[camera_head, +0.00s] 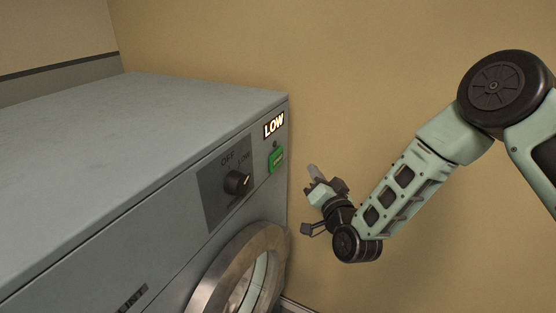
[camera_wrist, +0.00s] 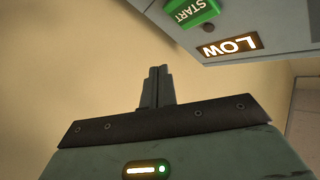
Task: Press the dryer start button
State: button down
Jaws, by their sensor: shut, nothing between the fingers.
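The dryer (camera_head: 150,130) is a grey machine at the left in the head view. Its green start button (camera_head: 276,160) sits on the front panel near the right edge, below a lit LOW sign (camera_head: 274,125). In the wrist view the green START button (camera_wrist: 190,10) is at the top, cut by the frame edge, beside the LOW sign (camera_wrist: 230,47). My gripper (camera_head: 312,170) is shut and empty, to the right of the button in the head view and apart from it. In the wrist view its closed fingertips (camera_wrist: 158,72) point up, below and left of the button.
A black dial (camera_head: 237,183) with OFF and LOW marks sits left of the button. The round metal door (camera_head: 235,270) is below it. A plain tan wall (camera_head: 380,60) stands behind. The space around my gripper looks clear.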

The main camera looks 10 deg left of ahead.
aim_at(282, 155)
jog(key=w+a+b, duration=0.1)
jog(key=w+a, duration=0.1)
jog(key=a, duration=0.4)
jog(key=shift+w+a, duration=0.2)
jog(key=shift+a, duration=0.05)
jog(key=shift+a+f+b, duration=0.1)
jog(key=shift+a+b, duration=0.05)
jog(key=shift+b, duration=0.15)
dwell(1.6)
jog(key=shift+w+a, duration=0.1)
jog(key=shift+a, duration=0.15)
